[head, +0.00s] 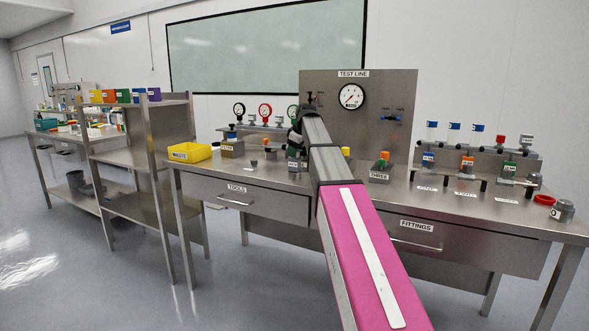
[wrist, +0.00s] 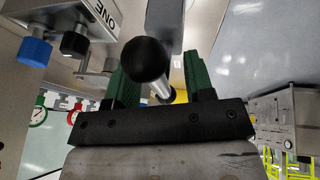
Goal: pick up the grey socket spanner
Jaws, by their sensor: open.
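My gripper (head: 296,138) is over the far side of the bench, at the end of my outstretched arm. In the wrist view its two green fingers (wrist: 160,62) stand apart. A round black knob on a bright metal shaft (wrist: 149,58) shows between the fingers; I cannot tell whether it touches them or whether it belongs to the grey socket spanner. I cannot pick out the spanner for certain in the head view, where my arm hides part of the bench.
The steel bench (head: 460,205) carries a yellow waste tray (head: 190,152), a block marked THREE (head: 380,170) and an upright TEST LINE panel (head: 395,95). In the wrist view a block marked ONE (wrist: 85,25) with a blue knob (wrist: 34,51) is close at left. A red ring (head: 544,199) lies at right.

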